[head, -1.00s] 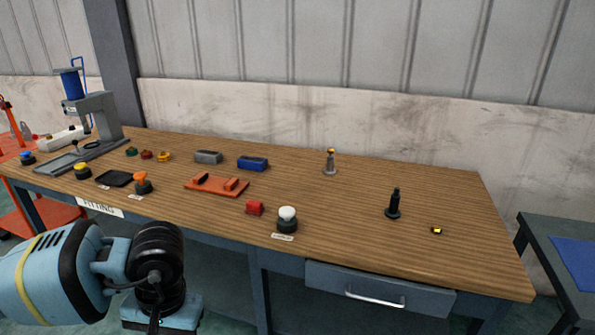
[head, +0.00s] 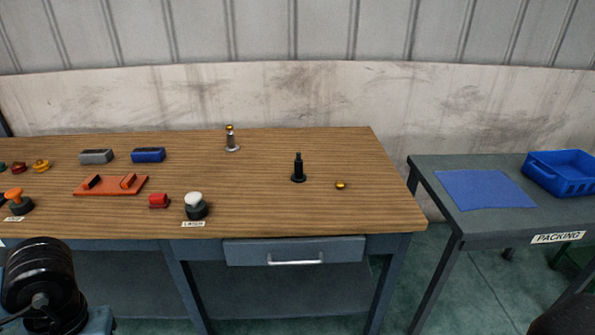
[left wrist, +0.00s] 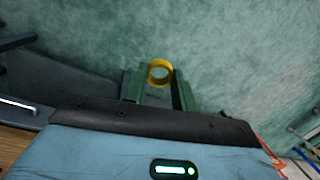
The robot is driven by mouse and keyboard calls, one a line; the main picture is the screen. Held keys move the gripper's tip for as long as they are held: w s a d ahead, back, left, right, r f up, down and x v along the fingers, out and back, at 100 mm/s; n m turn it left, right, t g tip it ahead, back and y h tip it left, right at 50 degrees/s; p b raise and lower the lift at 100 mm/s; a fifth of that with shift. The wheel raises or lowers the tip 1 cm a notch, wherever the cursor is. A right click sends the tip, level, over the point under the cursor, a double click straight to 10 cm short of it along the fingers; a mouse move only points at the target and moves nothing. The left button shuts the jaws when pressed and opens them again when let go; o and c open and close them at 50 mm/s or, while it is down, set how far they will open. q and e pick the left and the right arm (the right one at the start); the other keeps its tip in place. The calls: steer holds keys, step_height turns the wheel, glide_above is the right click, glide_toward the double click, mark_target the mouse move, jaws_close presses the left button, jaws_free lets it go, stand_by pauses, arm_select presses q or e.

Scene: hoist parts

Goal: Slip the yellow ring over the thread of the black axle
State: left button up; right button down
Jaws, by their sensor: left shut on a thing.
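The black axle (head: 298,170) stands upright on the wooden bench in the head view, with its narrow thread at the top. Nothing is around the thread. The yellow ring (left wrist: 160,72) shows in the left wrist view, between the green fingers of my left gripper (left wrist: 160,82), which is shut on it. The ring is held over the floor, away from the bench top. In the head view only part of my left arm shows at the lower left; its gripper is hidden there. My right gripper is out of view.
A small golden piece (head: 340,185) lies right of the axle. A silver post with a golden top (head: 231,138) stands behind left. A packing table (head: 440,225) with a blue bin (head: 562,173) stands right.

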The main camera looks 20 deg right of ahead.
arm_select(q)
steer(key=shift+f, duration=0.1)
steer(key=s+f, duration=0.4)
steer(key=f, duration=1)
steer(key=shift+f, duration=0.3)
steer(key=shift+w, duration=0.1)
